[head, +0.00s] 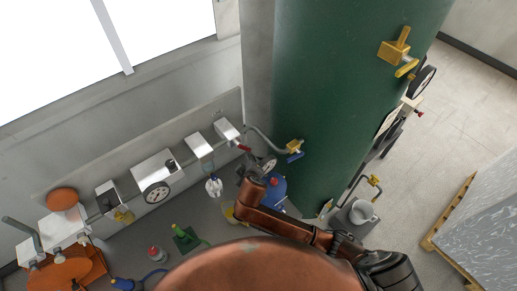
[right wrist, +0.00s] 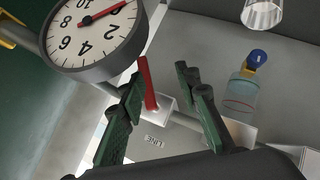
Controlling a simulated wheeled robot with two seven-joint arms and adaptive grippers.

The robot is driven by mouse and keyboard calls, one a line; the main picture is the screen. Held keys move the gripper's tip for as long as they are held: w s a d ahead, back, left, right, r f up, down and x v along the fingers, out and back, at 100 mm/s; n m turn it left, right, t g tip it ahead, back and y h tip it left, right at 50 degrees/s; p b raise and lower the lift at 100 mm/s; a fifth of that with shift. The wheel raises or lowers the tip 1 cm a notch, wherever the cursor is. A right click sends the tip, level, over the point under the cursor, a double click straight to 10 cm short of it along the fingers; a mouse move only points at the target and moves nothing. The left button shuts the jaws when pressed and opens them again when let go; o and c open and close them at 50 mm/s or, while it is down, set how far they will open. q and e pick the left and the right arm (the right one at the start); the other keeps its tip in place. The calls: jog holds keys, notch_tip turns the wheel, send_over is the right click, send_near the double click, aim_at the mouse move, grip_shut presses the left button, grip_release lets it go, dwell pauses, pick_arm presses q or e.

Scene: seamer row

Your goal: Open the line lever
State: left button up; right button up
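The line lever, a red handle (right wrist: 148,84), sits on a white valve box (right wrist: 160,112) with a label reading LINE. In the head view the red lever (head: 244,148) is at the right end of the wall row. My right gripper (right wrist: 159,82) is open, its green-padded fingers on either side of the lever. The lever is nearer the left finger in the wrist view; I cannot tell whether they touch. In the head view my right gripper (head: 254,164) is small and partly hidden by its arm. My left gripper is not in view.
A round gauge with a red needle (right wrist: 92,30) is close to the left finger. A green tank (head: 340,90) stands right of the lever, with a yellow valve with a blue handle (head: 294,147). A white box with a dial (head: 157,178) is further left along the wall.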

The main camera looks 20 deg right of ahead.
aim_at(247, 149)
jog(key=shift+h, duration=0.3)
jog(key=w, duration=0.2)
jog(key=w+d+p, duration=0.1)
jog(key=w, duration=0.1)
jog(key=w+d+f, duration=0.1)
jog(key=w, duration=0.1)
jog(key=shift+w+f, duration=0.1)
jog(key=shift+w, duration=0.2)
jog(key=shift+p+x, duration=0.35)
jog(key=shift+x, duration=0.45)
jog(key=shift+s, duration=0.1)
grip_shut()
